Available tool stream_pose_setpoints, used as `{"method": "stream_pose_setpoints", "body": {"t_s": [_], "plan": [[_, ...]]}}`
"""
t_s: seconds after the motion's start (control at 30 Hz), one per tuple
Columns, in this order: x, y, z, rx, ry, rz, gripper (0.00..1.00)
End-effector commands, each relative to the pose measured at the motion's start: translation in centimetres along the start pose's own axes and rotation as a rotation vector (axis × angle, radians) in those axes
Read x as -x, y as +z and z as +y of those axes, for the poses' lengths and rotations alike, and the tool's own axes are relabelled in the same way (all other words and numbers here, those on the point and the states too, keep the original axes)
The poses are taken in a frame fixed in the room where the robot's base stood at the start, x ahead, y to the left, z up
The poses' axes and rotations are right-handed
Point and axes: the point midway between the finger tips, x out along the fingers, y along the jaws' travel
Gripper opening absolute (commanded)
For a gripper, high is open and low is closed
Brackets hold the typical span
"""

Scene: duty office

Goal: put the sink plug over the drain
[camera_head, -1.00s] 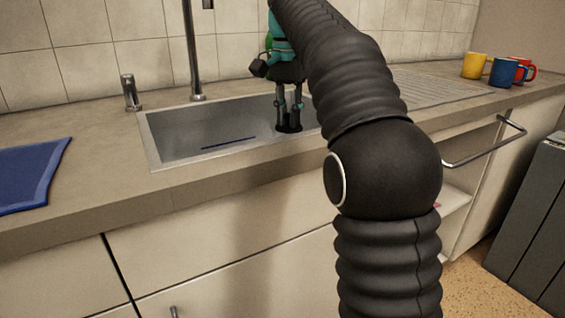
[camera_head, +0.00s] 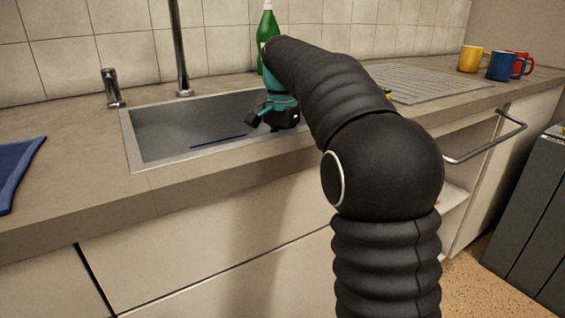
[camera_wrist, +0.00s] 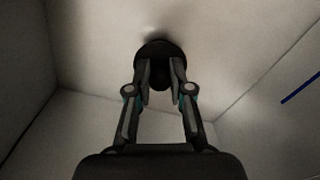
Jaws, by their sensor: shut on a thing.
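The sink plug (camera_wrist: 160,50), round and black with a knob, shows in the wrist view at the tips of my gripper (camera_wrist: 159,84). The fingers are shut on its knob. In the head view my gripper's body (camera_head: 275,112) is low in the right part of the sink (camera_head: 160,136), and its fingers and the plug are hidden behind the front rim. In the wrist view the plug is at or very near the pale sink floor, with a dark shadow beside it. I cannot tell whether it touches. The drain is not visible.
A thin blue strip (camera_head: 218,141) lies in the sink. A tall tap (camera_head: 179,55) and a small dispenser (camera_head: 112,88) stand behind it. A green bottle (camera_head: 267,25) stands at the back. Yellow (camera_head: 472,58), blue (camera_head: 502,66) and red (camera_head: 526,62) mugs stand right, beyond the ribbed drainboard (camera_head: 430,82).

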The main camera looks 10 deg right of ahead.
Motion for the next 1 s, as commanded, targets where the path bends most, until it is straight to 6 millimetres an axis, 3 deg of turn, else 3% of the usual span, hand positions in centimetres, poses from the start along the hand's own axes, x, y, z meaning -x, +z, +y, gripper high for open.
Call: {"method": "stream_pose_setpoints", "body": {"t_s": [0.1, 0.5, 0.53, 0.6, 1.0], "plan": [[-1.6, 0.0, 0.1, -0.001, 0.001, -0.001, 0.0], [-2.1, -0.1, 0.1, -0.002, 0.0, 0.0, 0.0], [-2.0, -0.1, 0.1, -0.002, 0.0, 0.0, 0.28], [-2.0, -0.1, 0.1, -0.002, 0.0, 0.0, 0.45], [-1.4, -0.1, 0.1, -0.002, -0.001, 0.001, 0.45]]}}
